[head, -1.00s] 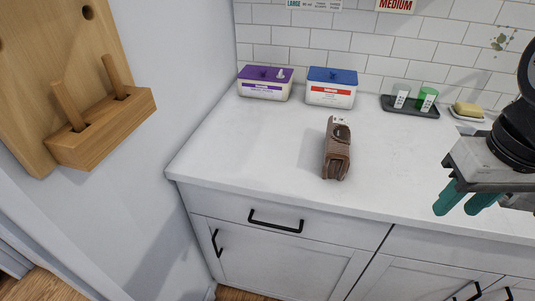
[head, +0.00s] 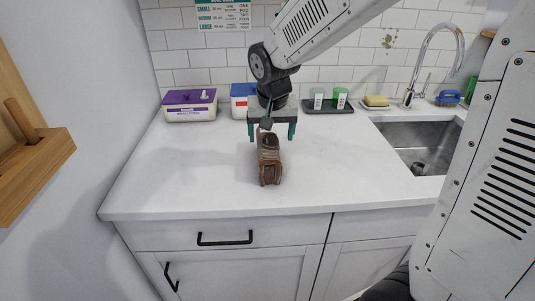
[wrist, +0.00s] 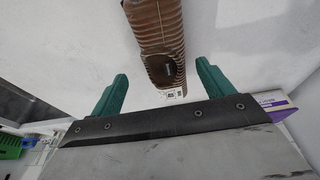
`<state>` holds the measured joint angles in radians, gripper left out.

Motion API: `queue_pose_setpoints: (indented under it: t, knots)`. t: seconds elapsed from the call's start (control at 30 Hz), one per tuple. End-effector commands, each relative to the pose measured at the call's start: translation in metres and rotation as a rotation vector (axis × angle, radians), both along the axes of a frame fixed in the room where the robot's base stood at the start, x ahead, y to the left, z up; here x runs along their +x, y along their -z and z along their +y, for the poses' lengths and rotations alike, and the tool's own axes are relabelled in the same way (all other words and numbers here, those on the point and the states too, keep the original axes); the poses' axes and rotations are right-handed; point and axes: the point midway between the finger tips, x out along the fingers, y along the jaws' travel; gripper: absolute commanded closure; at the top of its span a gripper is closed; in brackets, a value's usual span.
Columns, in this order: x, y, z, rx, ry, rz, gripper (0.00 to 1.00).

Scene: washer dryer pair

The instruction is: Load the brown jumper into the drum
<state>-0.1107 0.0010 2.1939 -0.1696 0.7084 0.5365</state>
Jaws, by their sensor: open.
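The brown jumper (head: 269,160) is a folded, ribbed bundle lying on the white counter. In the wrist view the jumper (wrist: 158,38) shows its ribbing, a dark patch and a small white tag at its near end. My gripper (head: 272,135) is above the counter at the jumper's far end. In the wrist view its two green fingers (wrist: 160,92) are apart, one on each side of the jumper's tagged end, with nothing held between them. I cannot tell the exact height of the fingers over the jumper. No drum is in view.
A purple-lidded tub (head: 190,106) and a blue-lidded tub (head: 239,101) stand at the back wall. The counter's front left is clear.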

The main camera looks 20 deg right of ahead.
Motion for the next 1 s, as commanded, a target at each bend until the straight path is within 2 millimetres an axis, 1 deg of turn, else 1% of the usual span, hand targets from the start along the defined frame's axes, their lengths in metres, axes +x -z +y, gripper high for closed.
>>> queue_pose_setpoints:
  t: [0.1, 0.37, 0.5, 0.6, 0.73, 0.93, 0.97, 1.0]
  knots:
    - [0.007, 0.011, 0.001, 0.001, 0.005, -0.001, 0.2]
    - [0.015, 0.039, 0.0, 0.001, 0.004, -0.001, 0.2]
    - [0.021, 0.061, 0.002, 0.001, 0.004, 0.002, 0.2]
    - [0.025, 0.072, 0.001, 0.001, 0.004, 0.0, 0.2]
    - [0.027, 0.078, 0.0, 0.002, 0.002, -0.004, 0.2]
    - [0.027, 0.078, 0.001, 0.003, 0.002, -0.004, 0.2]
    - [0.027, 0.078, 0.001, 0.003, 0.002, -0.004, 0.28]
    - [0.027, 0.078, 0.001, 0.003, 0.002, -0.004, 0.39]
